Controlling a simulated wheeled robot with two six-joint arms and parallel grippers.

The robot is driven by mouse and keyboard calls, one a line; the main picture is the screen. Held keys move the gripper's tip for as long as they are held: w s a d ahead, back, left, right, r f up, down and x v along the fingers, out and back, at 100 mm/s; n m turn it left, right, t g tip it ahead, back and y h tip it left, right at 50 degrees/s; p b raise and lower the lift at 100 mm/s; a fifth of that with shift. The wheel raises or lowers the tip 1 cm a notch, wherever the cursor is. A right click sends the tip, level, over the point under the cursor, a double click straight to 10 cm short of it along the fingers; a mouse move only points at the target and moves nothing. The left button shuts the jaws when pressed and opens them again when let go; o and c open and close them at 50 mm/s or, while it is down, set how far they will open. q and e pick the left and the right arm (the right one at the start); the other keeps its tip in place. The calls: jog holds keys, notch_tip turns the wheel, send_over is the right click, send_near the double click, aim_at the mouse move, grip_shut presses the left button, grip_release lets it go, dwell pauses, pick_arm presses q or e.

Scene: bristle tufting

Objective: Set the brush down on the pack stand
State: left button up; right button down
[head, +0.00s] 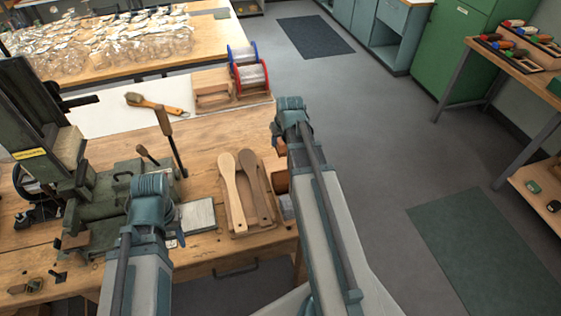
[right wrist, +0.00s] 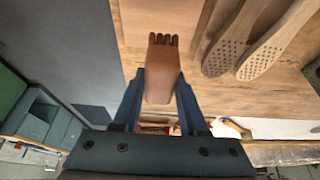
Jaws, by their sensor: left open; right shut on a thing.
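My right gripper (head: 283,128) is at the table's right edge, shut on a brown brush (right wrist: 162,72). In the right wrist view the brush is a brown block between my two blue fingers, with dark tufts at its far end. Only a bit of brown shows below the gripper in the head view. A wooden rack (head: 212,90), possibly the pack stand, is on the bench left of the spools, away from the held brush. Another brush (head: 155,104) with dark bristles lies on the white mat (head: 105,119). My left gripper (head: 152,188) is open, over the green machine.
Two wooden paddles with drilled heads (head: 229,178) lie in a tray beside a brown cylinder (head: 281,181). Red and blue spools (head: 250,73) stand behind. The green machine (head: 100,190) with upright levers fills the left. Open floor (head: 390,130) lies right of the bench.

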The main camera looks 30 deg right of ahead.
aim_at(283, 147)
pick_arm(q)
jog(key=shift+f+b, duration=3.4)
jog(key=shift+f, duration=0.6)
pick_arm(e)
jog(key=shift+f, duration=4)
pick_arm(q)
jog(key=shift+f, duration=0.2)
pick_arm(e)
jog(key=shift+f, duration=0.2)
jog(key=shift+c, duration=2.2)
grip_release()
pick_arm(q)
jog(key=shift+r, duration=0.2)
pick_arm(e)
jog(key=shift+r, duration=0.2)
jog(key=p+v, duration=1.1)
jog(key=v, duration=0.1)
pick_arm(q)
notch_tip(283, 147, up, 11)
pick_arm(e)
jog(key=shift+a, duration=0.1)
